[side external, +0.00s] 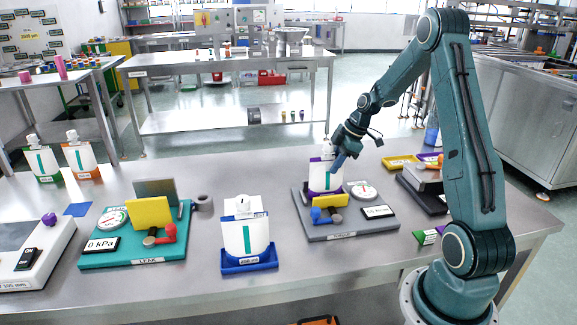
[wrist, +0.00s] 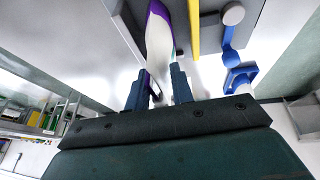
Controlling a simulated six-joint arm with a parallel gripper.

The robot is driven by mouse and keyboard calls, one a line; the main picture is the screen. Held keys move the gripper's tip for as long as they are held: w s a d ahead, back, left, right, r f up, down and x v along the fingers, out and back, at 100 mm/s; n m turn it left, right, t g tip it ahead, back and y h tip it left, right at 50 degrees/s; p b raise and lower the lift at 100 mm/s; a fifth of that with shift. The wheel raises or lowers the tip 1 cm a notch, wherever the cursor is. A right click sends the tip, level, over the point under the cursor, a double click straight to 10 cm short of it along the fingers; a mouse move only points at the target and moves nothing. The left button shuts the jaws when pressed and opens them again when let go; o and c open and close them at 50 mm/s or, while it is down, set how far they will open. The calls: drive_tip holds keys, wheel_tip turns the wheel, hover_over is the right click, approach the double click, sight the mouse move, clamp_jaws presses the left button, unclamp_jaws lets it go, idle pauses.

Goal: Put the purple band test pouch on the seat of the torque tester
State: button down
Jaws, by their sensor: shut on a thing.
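The purple band pouch (side external: 323,178) is white with a purple band and a spout at its top. It is upright at the grey tester (side external: 345,231), which has a yellow block (side external: 331,200), a blue-handled lever (side external: 318,215) and a dial (side external: 362,190). My gripper (side external: 336,158) is shut on the pouch near its top. In the wrist view, the pouch (wrist: 158,45) stands between my fingers (wrist: 158,88), beside the yellow block (wrist: 194,25). The pouch's lower edge is behind the block, so I cannot tell if it touches the seat.
A teal leak tester (side external: 180,250) stands at left. A blue-banded pouch (side external: 245,235) sits in a blue tray (side external: 250,265) at centre. Green and orange banded pouches (side external: 80,155) stand at far left. A yellow tray (side external: 400,162) and dark device (side external: 425,195) are at right.

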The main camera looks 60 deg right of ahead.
drive_tip(key=shift+f, duration=0.1)
drive_tip(key=c, duration=1.2)
unclamp_jaws()
drive_tip(key=v, duration=1.2)
